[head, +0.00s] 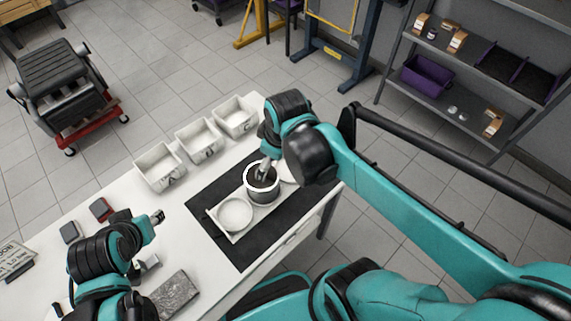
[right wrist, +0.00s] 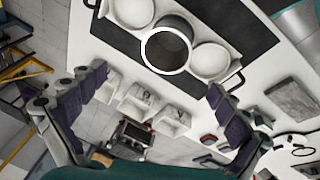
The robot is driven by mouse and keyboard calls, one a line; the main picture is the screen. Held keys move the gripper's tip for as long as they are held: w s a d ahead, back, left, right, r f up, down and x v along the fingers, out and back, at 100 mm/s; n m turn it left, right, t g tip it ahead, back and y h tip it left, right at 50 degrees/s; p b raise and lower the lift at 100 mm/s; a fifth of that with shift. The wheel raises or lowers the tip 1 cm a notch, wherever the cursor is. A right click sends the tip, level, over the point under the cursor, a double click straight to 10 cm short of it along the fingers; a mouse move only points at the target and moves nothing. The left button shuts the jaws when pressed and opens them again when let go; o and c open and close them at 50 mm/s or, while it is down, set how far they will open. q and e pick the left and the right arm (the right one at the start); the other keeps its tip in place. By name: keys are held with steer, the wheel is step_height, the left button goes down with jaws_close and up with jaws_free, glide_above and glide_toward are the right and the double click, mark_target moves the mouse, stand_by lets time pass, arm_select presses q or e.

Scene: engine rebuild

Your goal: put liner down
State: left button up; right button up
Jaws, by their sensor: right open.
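The liner (head: 262,188), a grey metal cylinder with a bright rim and dark bore, stands upright at the middle of a white tray (head: 228,236). The right wrist view also shows the liner (right wrist: 166,50), its open end facing the camera. My right gripper (right wrist: 158,100) is open, its two dark-padded fingers wide apart and empty, with the liner beyond them. In the head view my right wrist partly hides the liner's far side. My left gripper (head: 153,240) is empty over the table's left part, its fingertips apart.
The tray has a round white place (head: 235,215) on either side of the liner and lies on a black mat (head: 208,193). Several white bins (head: 160,168) line the table's far edge. A grey block (head: 175,294) lies near my left arm.

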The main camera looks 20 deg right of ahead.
steer(key=shift+s+d+r+m+t, duration=0.3)
steer(key=shift+s+m+t, duration=0.45)
steer(key=shift+m, duration=0.6)
steer(key=shift+s+d+r+m+t, duration=0.1)
steer(key=shift+s+d+m+t, duration=0.35)
steer(key=shift+s+m, duration=0.7)
steer(key=shift+s+d+r+m+t, duration=0.25)
steer(key=shift+s+m+t, duration=0.45)
steer(key=shift+m, duration=0.8)
steer(key=shift+f, duration=0.15)
